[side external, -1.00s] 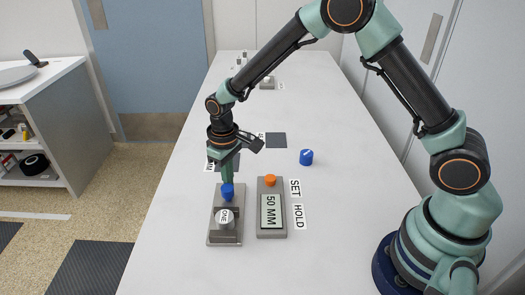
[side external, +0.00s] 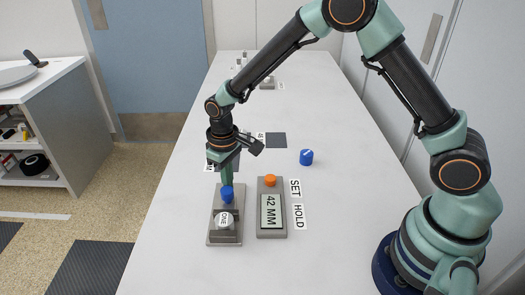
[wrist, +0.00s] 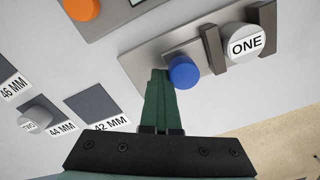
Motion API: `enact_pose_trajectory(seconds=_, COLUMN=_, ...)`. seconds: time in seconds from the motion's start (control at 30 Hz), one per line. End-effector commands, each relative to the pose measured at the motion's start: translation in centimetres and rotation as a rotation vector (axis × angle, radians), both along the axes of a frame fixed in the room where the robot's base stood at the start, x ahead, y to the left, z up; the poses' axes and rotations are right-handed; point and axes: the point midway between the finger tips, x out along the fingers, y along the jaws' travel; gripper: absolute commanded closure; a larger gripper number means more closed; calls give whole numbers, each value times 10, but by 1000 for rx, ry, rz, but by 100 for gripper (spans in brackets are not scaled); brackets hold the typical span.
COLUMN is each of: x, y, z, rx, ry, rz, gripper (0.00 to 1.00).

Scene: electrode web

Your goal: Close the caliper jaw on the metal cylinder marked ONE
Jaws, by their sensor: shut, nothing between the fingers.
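The caliper (side external: 213,239) is a grey base with a blue knob (side external: 227,195) on its sliding jaw. The metal cylinder marked ONE (side external: 224,220) stands upright on it. In the wrist view, the cylinder (wrist: 246,44) is between two grey jaw plates; the nearer plate (wrist: 214,50) is against or very close to its side, I cannot tell which. My gripper (side external: 227,183) is shut and empty, low behind the knob. In the wrist view, my fingertips (wrist: 160,76) are right beside the blue knob (wrist: 184,72), seemingly touching it. The readout (side external: 271,211) shows 42 MM.
The readout box has an orange button (side external: 270,181), with SET and HOLD labels beside it. A separate blue object (side external: 306,157) stands to the right. Dark squares labelled 42 MM (wrist: 96,106), 44 MM and 46 MM lie nearby, with a cylinder marked TWO (wrist: 34,116).

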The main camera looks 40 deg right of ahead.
Motion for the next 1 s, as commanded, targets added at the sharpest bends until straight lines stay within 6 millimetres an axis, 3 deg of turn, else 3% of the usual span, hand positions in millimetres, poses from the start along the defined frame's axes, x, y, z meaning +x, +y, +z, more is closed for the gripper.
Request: enact_pose_trajectory(seconds=1.0, x=8, y=-8, z=5, rx=0, ry=1, rz=2, gripper=100)
